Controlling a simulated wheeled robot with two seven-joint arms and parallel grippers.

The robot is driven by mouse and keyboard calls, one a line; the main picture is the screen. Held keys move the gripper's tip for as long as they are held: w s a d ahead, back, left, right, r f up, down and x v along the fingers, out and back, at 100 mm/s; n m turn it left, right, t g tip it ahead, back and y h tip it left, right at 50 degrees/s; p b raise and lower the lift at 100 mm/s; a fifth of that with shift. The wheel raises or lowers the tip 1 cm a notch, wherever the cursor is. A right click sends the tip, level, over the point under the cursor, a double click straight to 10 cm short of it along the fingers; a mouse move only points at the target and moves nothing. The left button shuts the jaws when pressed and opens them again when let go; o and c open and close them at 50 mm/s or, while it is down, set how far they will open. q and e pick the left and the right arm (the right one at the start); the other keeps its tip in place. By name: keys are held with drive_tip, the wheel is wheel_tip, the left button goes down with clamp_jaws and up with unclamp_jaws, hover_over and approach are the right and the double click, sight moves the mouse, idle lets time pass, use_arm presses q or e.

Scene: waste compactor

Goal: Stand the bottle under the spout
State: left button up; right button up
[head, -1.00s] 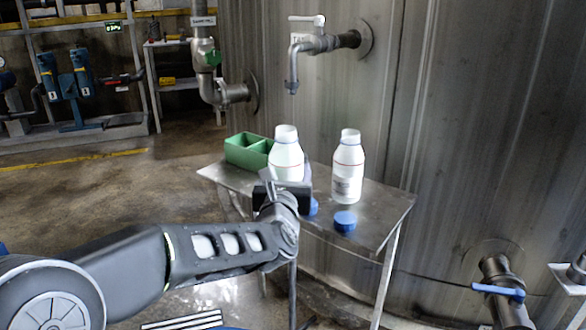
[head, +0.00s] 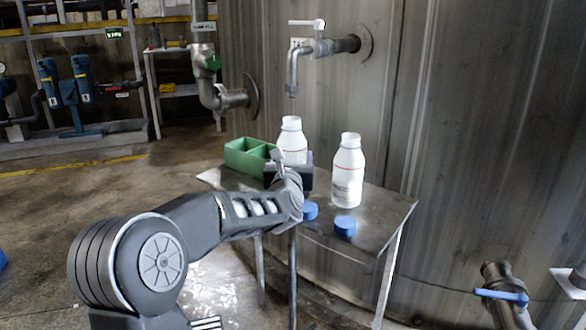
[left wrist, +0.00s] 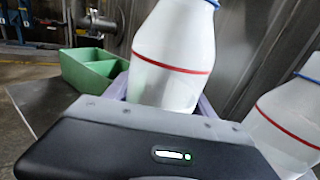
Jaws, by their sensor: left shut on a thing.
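A white open-necked bottle (head: 292,140) with a red line stands upright or nearly so over the metal table, and my left gripper (head: 290,165) is shut on it. It fills the middle of the left wrist view (left wrist: 172,60), tilted there with the camera, between the jaws (left wrist: 160,108). The jaws hide its lower part, so I cannot tell whether its base touches the table. The spout (head: 291,82) on the tank wall is above it, and the bottle's mouth appears below the spout's end. My right gripper is not seen.
A second white bottle (head: 348,170) stands on the metal table (head: 375,215) to the right. Two blue caps, one at the front (head: 345,226) and one beside my gripper (head: 310,211), lie there. A green divided box (head: 243,160) sits at the left. A valve handle (head: 305,22) tops the spout.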

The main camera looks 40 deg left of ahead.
use_arm(q)
wheel_tip(320, 180, down, 2)
drive_tip(key=shift+f, duration=0.2)
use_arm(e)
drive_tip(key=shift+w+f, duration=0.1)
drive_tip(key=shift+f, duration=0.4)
use_arm(q)
drive_tip(key=shift+f+b, duration=0.2)
drive_tip(key=shift+b, duration=0.45)
drive_tip(key=o, duration=1.2)
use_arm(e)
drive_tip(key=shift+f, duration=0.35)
use_arm(q)
drive_tip(key=shift+r, duration=0.1)
drive_tip(key=shift+r+p, duration=0.35)
drive_tip(key=shift+p, duration=0.35)
drive_tip(key=v, duration=1.2)
drive_tip(key=shift+f+p, duration=0.2)
drive_tip(key=shift+p, duration=0.1)
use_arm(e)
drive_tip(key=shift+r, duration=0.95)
